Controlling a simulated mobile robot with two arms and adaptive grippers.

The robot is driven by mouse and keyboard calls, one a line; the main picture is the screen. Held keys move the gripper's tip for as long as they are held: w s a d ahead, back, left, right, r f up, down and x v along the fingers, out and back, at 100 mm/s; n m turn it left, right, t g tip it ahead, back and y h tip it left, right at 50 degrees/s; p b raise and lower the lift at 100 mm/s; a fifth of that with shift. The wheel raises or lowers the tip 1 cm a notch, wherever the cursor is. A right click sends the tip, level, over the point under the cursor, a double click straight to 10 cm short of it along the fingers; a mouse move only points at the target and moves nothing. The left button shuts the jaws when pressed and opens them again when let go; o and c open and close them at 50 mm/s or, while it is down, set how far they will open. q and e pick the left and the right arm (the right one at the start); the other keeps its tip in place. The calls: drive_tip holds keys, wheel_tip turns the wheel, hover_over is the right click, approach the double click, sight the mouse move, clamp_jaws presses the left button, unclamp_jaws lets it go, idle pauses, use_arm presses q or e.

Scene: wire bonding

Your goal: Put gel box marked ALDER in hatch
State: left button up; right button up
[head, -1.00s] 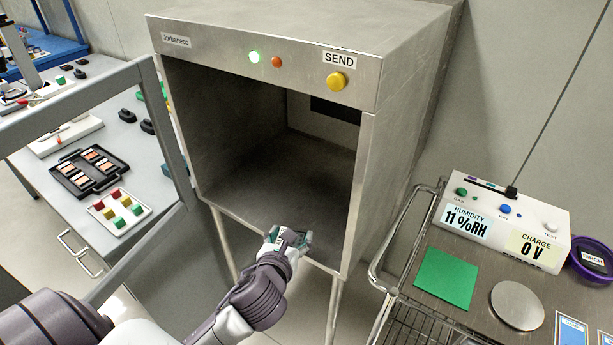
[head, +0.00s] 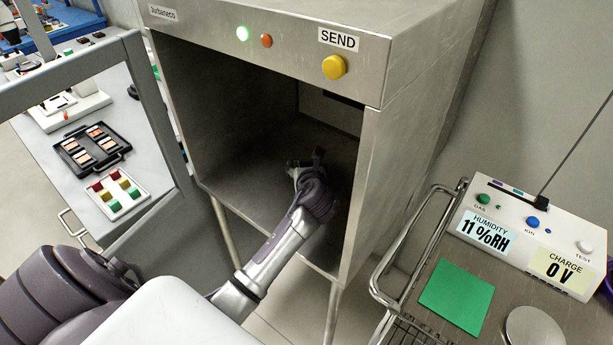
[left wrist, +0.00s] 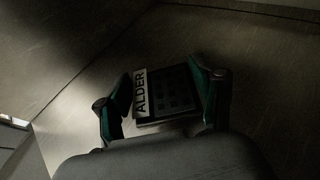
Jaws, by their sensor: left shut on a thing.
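The hatch (head: 372,190) is a steel box with an open front, and its door (head: 160,120) stands swung out to the left. My left gripper (head: 305,160) is inside the hatch, above its floor. In the left wrist view my left gripper (left wrist: 165,98) is shut on the gel box marked ALDER (left wrist: 178,92), a dark box with a white label, held between two green-padded fingers. In the head view the box is too small and dark to tell apart from the gripper. My right gripper is not in view.
The hatch front has a green light, an orange light and a yellow SEND button (head: 334,67). At right a steel cart (head: 395,275) carries a green pad (head: 457,286) and a white meter unit (head: 530,235). At left a table (head: 40,165) holds a black tray.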

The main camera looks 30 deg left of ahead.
use_arm(q)
drive_tip(key=shift+f, duration=1.85)
drive_tip(key=o, duration=1.1)
drive_tip(key=shift+o, duration=0.2)
drive_tip(key=v, duration=0.7)
drive_tip(key=shift+s+d+r, duration=0.1)
drive_tip(key=shift+s+d, duration=0.05)
